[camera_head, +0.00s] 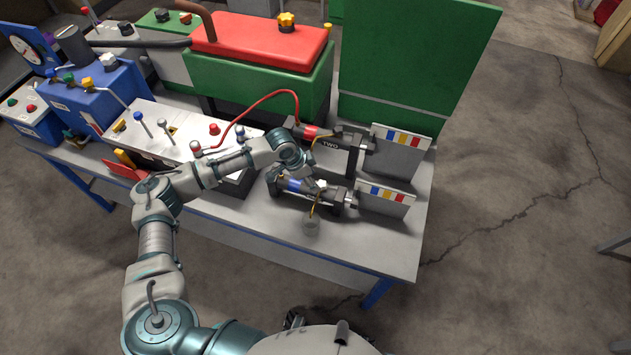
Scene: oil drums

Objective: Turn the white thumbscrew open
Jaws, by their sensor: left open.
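My left arm comes in from the left and bends over the table. Another white knob (109,60) stands on the blue box at the left. My right gripper is not in view.
Control panel (170,130) with levers, red-topped green box (262,45) and tall green panel (410,60) crowd the table.

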